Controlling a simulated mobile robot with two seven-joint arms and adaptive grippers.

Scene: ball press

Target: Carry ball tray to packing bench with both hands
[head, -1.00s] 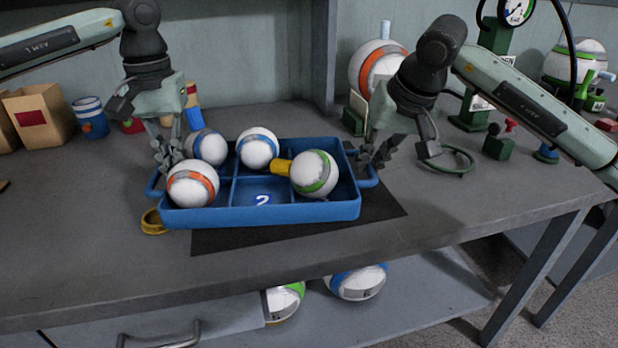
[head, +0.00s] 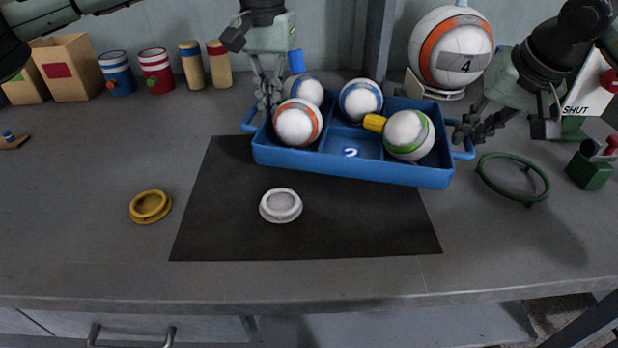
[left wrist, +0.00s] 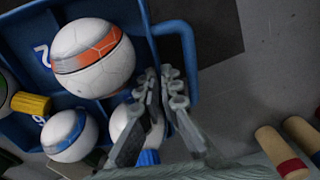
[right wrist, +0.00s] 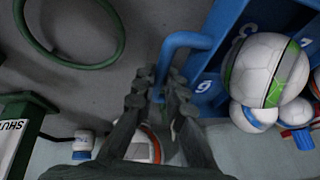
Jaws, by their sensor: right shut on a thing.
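The blue ball tray (head: 350,170) is over the back of the dark mat, with several white balls in its compartments. An orange-striped ball (head: 298,122) is at its left, a blue-striped ball (head: 361,100) at back middle and a green-striped ball (head: 408,135) at right. A compartment marked 2 is empty of balls. My right gripper (right wrist: 160,85) is shut on the tray's right handle (right wrist: 185,42). My left gripper (left wrist: 163,85) is at the left handle (left wrist: 188,65), its fingers close together; their hold on the handle is unclear. I cannot identify the packing bench.
The dark mat (head: 330,230) holds a white disc (head: 281,205); a yellow ring (head: 150,206) lies left of it. A large ball (head: 451,48) stands behind the tray, and a green ring stand (head: 513,180) stands right. Cups and boxes line the back left.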

